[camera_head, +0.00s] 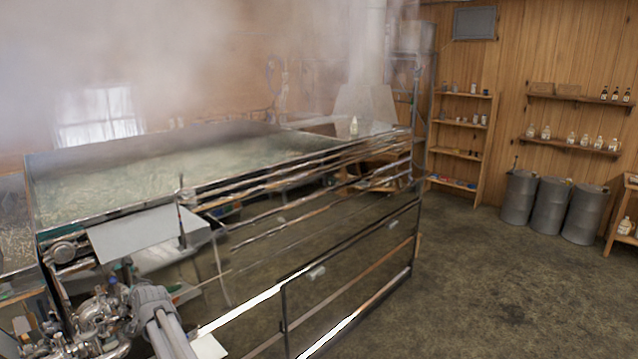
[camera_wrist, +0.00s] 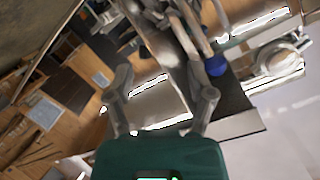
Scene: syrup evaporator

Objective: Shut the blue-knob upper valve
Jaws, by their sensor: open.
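The blue knob (camera_wrist: 215,66) shows in the wrist view, just beyond the right fingertip of my gripper. It sits beside shiny metal pipework, and part of it is hidden. My gripper (camera_wrist: 166,84) is open, with its two fingers well apart and nothing between them. I cannot tell whether the right finger touches the knob or only overlaps it in the picture. In the head view, the cluster of steel valves and pipes (camera_head: 92,318) is at the lower left, beside my grey arm.
The steaming evaporator pan (camera_head: 230,192) fills the left and middle, with long metal rails along its side. A round metal fitting (camera_wrist: 275,65) is at the right of the wrist view. Grey drums (camera_head: 552,208) stand by the far wall.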

